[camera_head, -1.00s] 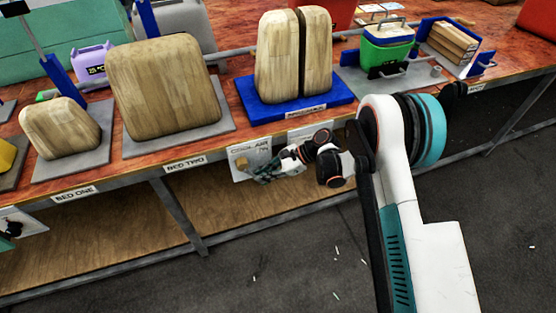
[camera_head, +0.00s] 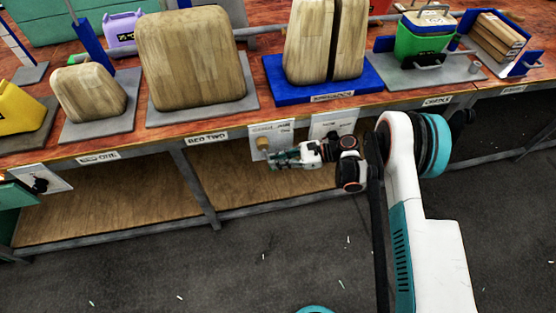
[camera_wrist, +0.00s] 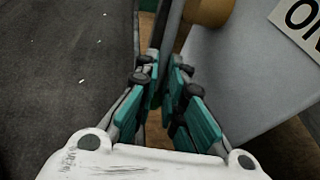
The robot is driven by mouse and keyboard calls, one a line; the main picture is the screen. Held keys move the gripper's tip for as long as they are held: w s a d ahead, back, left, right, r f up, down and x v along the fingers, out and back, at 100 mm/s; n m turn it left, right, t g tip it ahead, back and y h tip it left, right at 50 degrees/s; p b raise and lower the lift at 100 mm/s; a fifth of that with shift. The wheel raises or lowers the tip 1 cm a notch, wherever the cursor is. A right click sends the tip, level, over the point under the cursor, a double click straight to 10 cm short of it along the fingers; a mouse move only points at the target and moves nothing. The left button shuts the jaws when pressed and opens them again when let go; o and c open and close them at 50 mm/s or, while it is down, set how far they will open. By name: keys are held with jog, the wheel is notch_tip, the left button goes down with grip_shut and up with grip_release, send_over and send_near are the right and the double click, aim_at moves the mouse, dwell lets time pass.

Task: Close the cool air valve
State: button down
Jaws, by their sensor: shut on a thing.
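The cool air valve sits on a pale panel (camera_head: 285,128) hung from the bench's front edge, with a sign whose text is small and blurred. Its tan round knob (camera_head: 262,144) shows at the panel's left side, and again in the wrist view (camera_wrist: 212,9). My gripper (camera_head: 274,160) is just below and right of the knob. In the wrist view its teal fingers (camera_wrist: 166,68) are close together around a narrow grey bar (camera_wrist: 170,25), seemingly the valve handle, which runs beside the knob. The fingertips partly hide where they touch it.
The bench (camera_head: 45,147) runs above, carrying wooden blocks (camera_head: 190,60) and a green box (camera_head: 424,42). A second panel (camera_head: 333,124) hangs just right of the valve. A lower wooden shelf (camera_head: 110,210) lies behind. The grey floor in front is open.

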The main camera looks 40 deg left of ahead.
jog(key=shift+d+f, duration=0.1)
jog(key=c, duration=1.7)
grip_release()
jog(key=shift+w, duration=0.1)
jog(key=v, duration=1.2)
